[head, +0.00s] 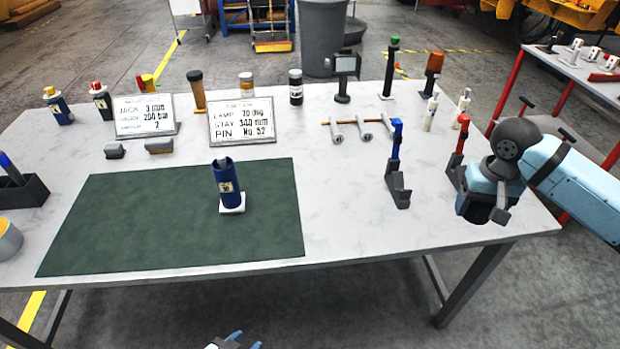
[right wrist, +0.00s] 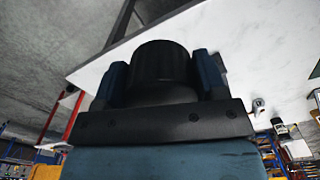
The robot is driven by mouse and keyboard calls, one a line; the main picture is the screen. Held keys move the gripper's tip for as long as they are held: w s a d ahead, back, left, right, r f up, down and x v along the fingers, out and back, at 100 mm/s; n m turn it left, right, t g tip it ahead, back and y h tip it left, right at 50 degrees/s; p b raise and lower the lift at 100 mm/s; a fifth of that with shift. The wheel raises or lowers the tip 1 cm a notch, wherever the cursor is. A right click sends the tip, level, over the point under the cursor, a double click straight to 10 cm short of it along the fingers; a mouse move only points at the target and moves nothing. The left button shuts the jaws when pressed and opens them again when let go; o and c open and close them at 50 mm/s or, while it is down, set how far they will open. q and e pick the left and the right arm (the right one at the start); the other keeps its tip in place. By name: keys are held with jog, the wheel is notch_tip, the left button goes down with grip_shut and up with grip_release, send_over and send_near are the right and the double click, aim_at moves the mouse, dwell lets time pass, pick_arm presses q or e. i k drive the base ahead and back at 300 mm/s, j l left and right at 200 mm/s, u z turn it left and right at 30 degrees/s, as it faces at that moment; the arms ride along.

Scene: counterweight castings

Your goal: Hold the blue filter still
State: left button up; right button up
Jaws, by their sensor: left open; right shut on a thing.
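The blue filter (head: 228,184) is a dark blue cylinder with a pale label. It stands nearly upright on a small white square base (head: 233,205) on the green mat (head: 120,225), with something grey at its top. My left gripper (head: 235,342) shows only partly at the bottom edge, open, in front of the table and apart from the filter. My right gripper (head: 484,208) is over the table's right end, far from the filter. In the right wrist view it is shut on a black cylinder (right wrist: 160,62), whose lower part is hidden.
Two signs (head: 143,115) (head: 241,120) stand behind the mat. Blue-handled (head: 396,165) and red-handled (head: 458,155) stands are at the right. Several bottles and lamps line the back edge. A dark box (head: 22,192) is at the left. The table between mat and blue-handled stand is clear.

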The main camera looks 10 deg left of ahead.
aim_at(232, 200)
jog(key=k+j, duration=0.1)
jog(key=j, duration=0.45)
jog(key=k+j, duration=0.1)
jog(key=j, duration=0.45)
jog(key=k+j, duration=0.1)
jog(key=j, duration=0.45)
